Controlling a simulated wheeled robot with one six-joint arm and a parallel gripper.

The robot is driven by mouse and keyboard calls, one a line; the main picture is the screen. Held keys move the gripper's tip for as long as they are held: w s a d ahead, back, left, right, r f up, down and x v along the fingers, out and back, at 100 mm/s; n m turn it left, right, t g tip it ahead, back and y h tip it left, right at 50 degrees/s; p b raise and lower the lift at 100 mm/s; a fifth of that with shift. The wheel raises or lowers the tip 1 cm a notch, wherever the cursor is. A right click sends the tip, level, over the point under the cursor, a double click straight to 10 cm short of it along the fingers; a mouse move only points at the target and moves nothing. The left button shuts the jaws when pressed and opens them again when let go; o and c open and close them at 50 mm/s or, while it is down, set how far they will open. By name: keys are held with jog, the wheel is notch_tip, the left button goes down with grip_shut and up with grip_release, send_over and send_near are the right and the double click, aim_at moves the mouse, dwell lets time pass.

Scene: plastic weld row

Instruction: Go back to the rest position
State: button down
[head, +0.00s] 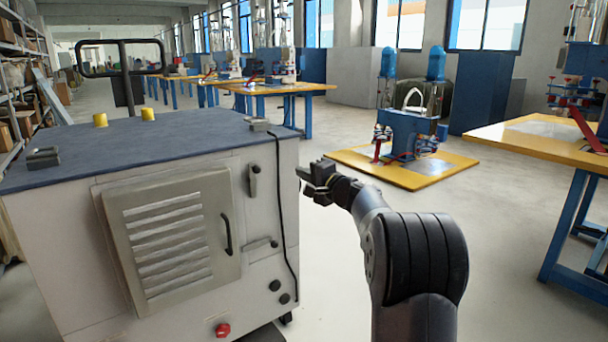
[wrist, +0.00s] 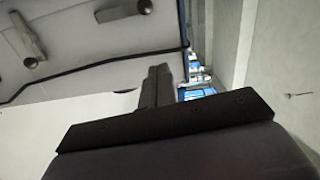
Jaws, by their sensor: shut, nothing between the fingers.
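My gripper (head: 304,178) is at the end of my arm in the head view, close to the right side of a grey cabinet (head: 80,253) with a dark blue top. It is shut and holds nothing. In the wrist view my closed fingers (wrist: 157,86) point toward the picture's top, with the white cabinet side (wrist: 80,25) beyond them on the left. I cannot tell from these views how wide the gap between my gripper and the cabinet is.
Two yellow cylinders (head: 100,120) and a small grey block (head: 43,157) stand on the cabinet top. A black cable (head: 279,190) hangs down its front. A yellow-topped table (head: 540,140) stands at the right. A blue machine (head: 405,135) sits on a yellow base behind. Open floor lies between.

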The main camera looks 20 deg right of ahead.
jog(key=shift+w, duration=0.15)
jog(key=a+p+x, duration=0.1)
jog(key=x, duration=0.9)
jog(key=shift+s+a+f, duration=0.2)
jog(key=shift+a, duration=0.15)
